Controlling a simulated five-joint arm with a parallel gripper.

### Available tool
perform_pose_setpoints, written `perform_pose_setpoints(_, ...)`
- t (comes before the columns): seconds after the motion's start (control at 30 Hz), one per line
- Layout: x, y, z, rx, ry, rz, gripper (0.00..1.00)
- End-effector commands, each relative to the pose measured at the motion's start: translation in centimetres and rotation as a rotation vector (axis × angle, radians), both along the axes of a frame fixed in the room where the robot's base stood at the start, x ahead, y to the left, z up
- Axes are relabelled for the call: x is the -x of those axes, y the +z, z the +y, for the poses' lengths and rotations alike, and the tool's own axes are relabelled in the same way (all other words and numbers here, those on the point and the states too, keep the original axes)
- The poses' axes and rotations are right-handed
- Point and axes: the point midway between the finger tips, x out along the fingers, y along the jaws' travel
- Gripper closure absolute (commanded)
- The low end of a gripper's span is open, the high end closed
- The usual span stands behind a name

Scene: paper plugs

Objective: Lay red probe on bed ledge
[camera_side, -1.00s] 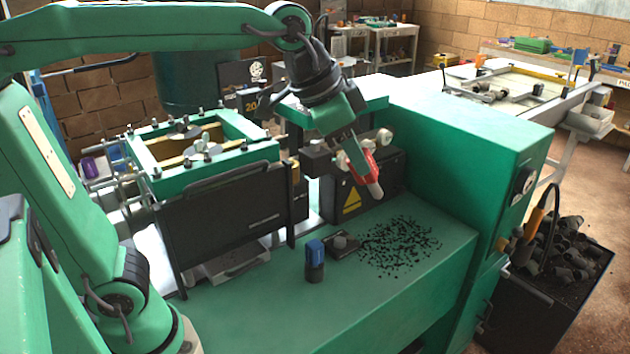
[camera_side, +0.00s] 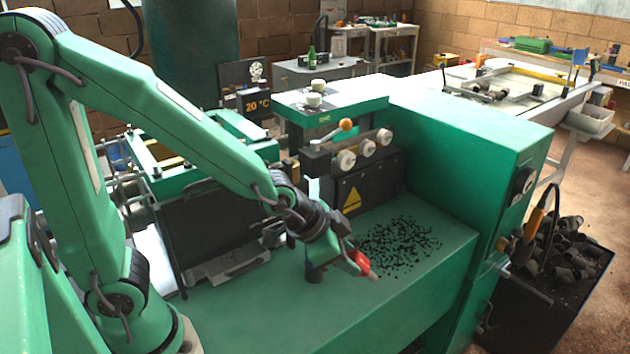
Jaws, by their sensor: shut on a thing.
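The red probe (camera_side: 363,262) is held in my gripper (camera_side: 354,252), low over the green bed ledge (camera_side: 410,290), at the left edge of a patch of black crumbs. Its pale tip points down and to the right. My gripper is shut on its rear part. I cannot tell whether the tip touches the ledge. The ledge is flat and runs along the front of the green machine.
Black crumbs (camera_side: 405,243) are scattered right of the probe. White rollers (camera_side: 365,149) sit behind, above a black box with a yellow triangle (camera_side: 352,199). The ledge's front is clear.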

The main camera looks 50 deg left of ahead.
Motion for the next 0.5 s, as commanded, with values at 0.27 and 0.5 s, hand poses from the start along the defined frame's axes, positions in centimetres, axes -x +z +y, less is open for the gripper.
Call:
perform_pose_setpoints(0.27,0.0,-2.8,0.0,0.006,0.000,-0.018,0.92)
perform_pose_setpoints(0.5,0.0,-3.1,0.0,0.007,0.000,-0.022,0.92)
